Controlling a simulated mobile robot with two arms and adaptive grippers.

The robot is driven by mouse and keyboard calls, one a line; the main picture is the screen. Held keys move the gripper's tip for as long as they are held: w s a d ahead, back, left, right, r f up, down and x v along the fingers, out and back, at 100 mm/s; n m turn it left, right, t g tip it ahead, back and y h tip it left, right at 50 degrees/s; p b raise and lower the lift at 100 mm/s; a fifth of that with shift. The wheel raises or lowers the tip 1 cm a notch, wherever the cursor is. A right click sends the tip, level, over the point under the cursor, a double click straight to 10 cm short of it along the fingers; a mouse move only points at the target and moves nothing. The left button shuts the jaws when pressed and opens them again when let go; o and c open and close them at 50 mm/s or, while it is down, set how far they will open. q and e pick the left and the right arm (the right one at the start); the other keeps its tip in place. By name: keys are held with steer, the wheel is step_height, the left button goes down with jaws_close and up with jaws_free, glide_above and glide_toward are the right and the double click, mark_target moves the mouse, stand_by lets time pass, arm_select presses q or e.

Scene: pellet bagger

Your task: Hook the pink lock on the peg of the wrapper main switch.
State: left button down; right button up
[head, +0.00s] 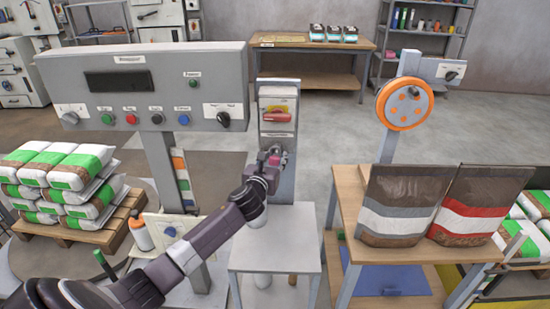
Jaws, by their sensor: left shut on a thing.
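The switch box (278,100) with a red handle (277,116) stands on a grey post behind a small white table; I take it to be the wrapper main switch. The handle lies roughly level. My left gripper (271,158) is in front of the post, below the switch box. It is shut on a small pink thing (275,160), which looks like the pink lock. The gripper covers part of it, and its shackle is too small to make out. I cannot make out the peg clearly. My right gripper is out of view.
A grey control panel (215,85) with buttons and knobs stands close on the left. The white table (300,248) is under my left forearm. On the right is a wooden table (348,205) with two filled bags (402,185). Stacked bags (55,165) stand on a pallet at left.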

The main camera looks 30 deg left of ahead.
arm_select(q)
steer(key=shift+w+a+r, duration=0.1)
steer(key=shift+w+r, duration=0.05)
steer(key=shift+w, duration=0.05)
steer(key=shift+w, duration=0.1)
steer(key=c, duration=1.9)
jaws_free()
steer(key=shift+w+f, duration=0.15)
steer(key=shift+f, duration=0.1)
steer(key=o, duration=0.7)
steer(key=shift+w+d+f, duration=0.25)
steer(key=shift+d, duration=0.05)
steer(key=shift+c, duration=0.2)
steer(key=shift+s+a, duration=0.1)
steer(key=shift+s, duration=0.25)
steer(key=v, duration=1.1)
steer(key=shift+s+r, duration=0.2)
steer(key=shift+s, duration=0.1)
steer(key=shift+f, duration=0.1)
